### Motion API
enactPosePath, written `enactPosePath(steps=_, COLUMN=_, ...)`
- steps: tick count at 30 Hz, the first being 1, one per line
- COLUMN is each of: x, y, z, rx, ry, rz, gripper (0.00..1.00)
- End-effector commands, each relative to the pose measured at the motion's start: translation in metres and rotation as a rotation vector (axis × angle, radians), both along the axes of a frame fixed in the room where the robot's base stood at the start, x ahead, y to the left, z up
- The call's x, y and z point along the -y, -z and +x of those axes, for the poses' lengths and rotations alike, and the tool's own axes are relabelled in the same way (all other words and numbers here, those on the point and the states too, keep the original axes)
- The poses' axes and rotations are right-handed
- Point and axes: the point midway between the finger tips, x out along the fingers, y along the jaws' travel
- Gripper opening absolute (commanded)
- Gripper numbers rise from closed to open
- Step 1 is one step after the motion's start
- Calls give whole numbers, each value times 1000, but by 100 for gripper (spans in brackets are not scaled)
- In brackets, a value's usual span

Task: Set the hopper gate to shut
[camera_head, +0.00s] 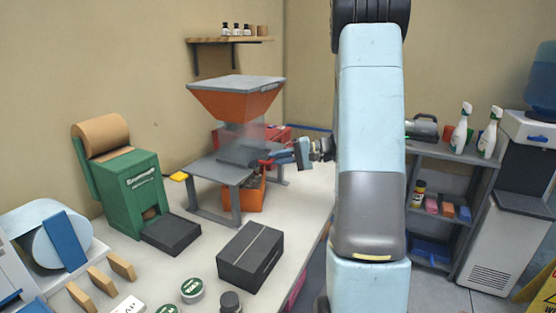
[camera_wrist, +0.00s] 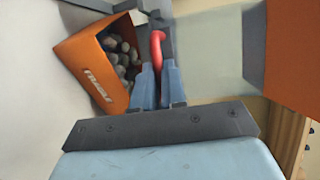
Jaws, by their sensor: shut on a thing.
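The hopper (camera_head: 236,103) has an orange funnel, a grey lid and a clear lower section, on a grey stand (camera_head: 215,171). My gripper (camera_head: 284,156) reaches in from the right at the hopper's base. In the wrist view my gripper's (camera_wrist: 159,72) two blue fingers are closed around a red curved handle (camera_wrist: 157,43), the hopper gate's handle. The gate plate itself is mostly hidden, and I cannot tell how far open it is. An orange bin (camera_head: 256,193) stands under the hopper; in the wrist view the bin (camera_wrist: 88,88) holds several grey rounded pieces.
A red box lies behind the hopper. A shelf (camera_head: 470,154) with spray bottles is at right.

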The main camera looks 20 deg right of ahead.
Motion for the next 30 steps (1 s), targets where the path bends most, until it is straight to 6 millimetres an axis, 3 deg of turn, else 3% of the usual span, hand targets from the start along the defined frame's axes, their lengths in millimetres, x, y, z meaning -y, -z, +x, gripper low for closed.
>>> enactPosePath(steps=3, x=-2, y=2, z=0, rx=-5, ry=-2, rz=0, gripper=0)
enactPosePath(steps=4, x=-2, y=2, z=0, rx=-5, ry=-2, rz=0, gripper=14)
enactPosePath(steps=11, x=0, y=1, z=0, rx=-2, ry=1, rz=1, gripper=36)
enactPosePath(steps=22, x=8, y=-1, z=-3, rx=0, ry=4, rz=1, gripper=36)
enactPosePath(steps=30, x=47, y=-10, z=-24, rx=1, ry=7, rz=0, gripper=36)
